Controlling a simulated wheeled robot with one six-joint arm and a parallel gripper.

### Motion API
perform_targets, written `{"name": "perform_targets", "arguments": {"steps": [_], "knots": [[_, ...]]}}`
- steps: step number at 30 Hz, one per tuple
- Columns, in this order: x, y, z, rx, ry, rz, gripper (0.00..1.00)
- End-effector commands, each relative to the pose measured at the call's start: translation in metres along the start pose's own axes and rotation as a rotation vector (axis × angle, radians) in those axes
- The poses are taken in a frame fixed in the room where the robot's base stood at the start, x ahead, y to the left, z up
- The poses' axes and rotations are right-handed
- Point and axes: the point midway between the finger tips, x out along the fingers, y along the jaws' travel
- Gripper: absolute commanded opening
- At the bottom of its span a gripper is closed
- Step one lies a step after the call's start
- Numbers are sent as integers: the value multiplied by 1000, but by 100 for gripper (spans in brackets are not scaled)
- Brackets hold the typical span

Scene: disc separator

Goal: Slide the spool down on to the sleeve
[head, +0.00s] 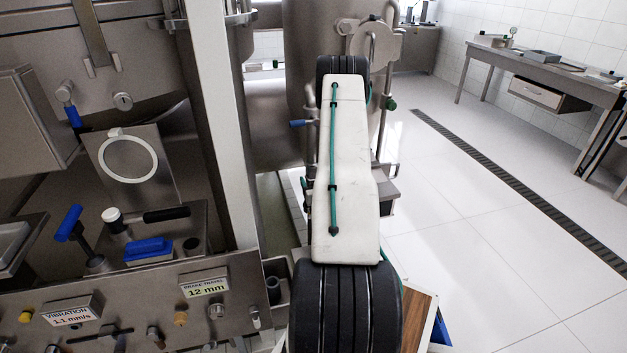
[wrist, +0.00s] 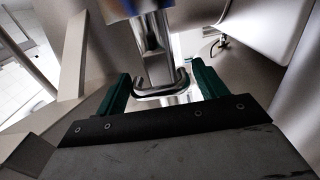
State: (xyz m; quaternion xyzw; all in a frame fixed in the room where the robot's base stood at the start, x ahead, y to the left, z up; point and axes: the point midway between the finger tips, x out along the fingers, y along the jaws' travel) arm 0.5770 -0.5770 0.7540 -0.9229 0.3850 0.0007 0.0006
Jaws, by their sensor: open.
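My gripper (wrist: 160,82) is open in the wrist view, with one green finger on each side. A shiny metal part (wrist: 152,50) with a squared loop at its lower end shows between the fingers, blue at its top; I cannot tell if it is the spool or the sleeve, or whether a finger touches it. In the head view my gripper is hidden behind my own arm. Neither the spool nor the sleeve can be surely picked out there.
At the left, a steel tray holds a blue-handled tool (head: 70,224), a white-topped post (head: 112,216), a blue block (head: 149,249) and a short dark cylinder (head: 191,246). A large steel tank (head: 302,60) stands behind my arm. The tiled floor (head: 480,230) is clear at the right.

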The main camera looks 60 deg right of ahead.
Motion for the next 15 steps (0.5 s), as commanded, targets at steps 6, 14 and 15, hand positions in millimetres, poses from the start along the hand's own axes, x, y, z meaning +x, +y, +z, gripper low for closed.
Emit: {"name": "perform_targets", "arguments": {"steps": [6,14,15], "knots": [[-39,0,1,1,-4,0,71],[-65,-2,1,0,-3,-3,71],[-66,-2,1,0,-3,-3,71]]}}
